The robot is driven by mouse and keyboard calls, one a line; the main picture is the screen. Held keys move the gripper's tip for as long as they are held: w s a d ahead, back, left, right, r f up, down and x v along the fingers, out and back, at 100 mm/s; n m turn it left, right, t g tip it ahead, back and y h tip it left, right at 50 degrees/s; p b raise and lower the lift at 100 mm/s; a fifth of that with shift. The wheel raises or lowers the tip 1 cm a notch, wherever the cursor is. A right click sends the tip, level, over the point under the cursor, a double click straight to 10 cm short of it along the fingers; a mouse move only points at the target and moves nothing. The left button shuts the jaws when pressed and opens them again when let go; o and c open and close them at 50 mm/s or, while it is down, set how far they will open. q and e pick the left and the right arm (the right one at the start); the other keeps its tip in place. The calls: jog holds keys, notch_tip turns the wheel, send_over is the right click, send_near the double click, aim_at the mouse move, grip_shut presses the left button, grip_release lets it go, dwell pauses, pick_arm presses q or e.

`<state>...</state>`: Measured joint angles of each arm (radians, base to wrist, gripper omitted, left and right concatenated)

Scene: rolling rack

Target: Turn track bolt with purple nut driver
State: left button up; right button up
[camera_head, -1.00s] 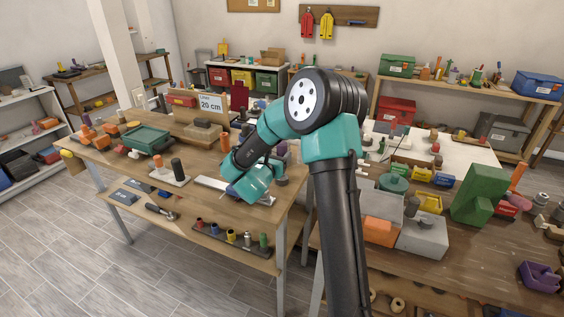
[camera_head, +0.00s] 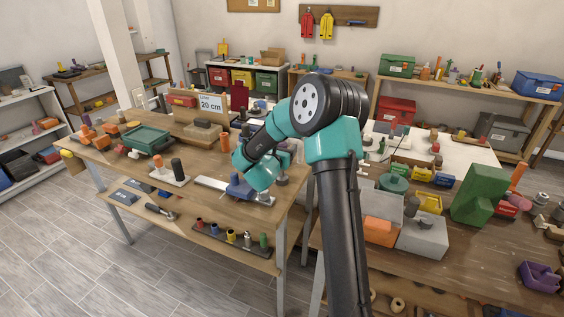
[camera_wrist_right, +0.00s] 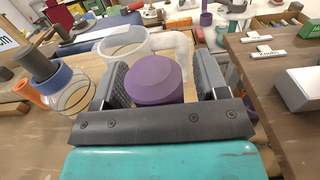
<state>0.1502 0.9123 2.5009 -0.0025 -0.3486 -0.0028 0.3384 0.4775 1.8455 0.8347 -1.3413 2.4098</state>
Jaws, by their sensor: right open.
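A purple round-topped piece (camera_wrist_right: 158,80), which looks like the nut driver's handle, stands between the fingers of my right gripper (camera_wrist_right: 162,66) in the right wrist view. The fingers are open on either side of it. I cannot tell whether either finger touches it. Its lower part is hidden behind the gripper's palm. In the head view my right forearm covers the area around the driver, and the fingers are hard to make out. A pale metal strip (camera_head: 209,182) lies near the table's front edge, partly hidden by my arm. I cannot pick out the track bolt. My left gripper is not in view.
In the wrist view a clear round container (camera_wrist_right: 122,44) stands just beyond the fingers, and a blue-banded container (camera_wrist_right: 68,88) stands to the left. In the head view a green tray (camera_head: 147,139) and a block with a black post (camera_head: 178,170) stand left of my arm.

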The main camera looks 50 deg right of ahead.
jog(key=shift+c, duration=0.5)
grip_shut()
dwell(0.3)
jog(key=s+a+r, duration=0.5)
jog(key=s+a, duration=0.5)
jog(key=a, duration=0.2)
jog(key=shift+s, duration=0.3)
dwell(0.5)
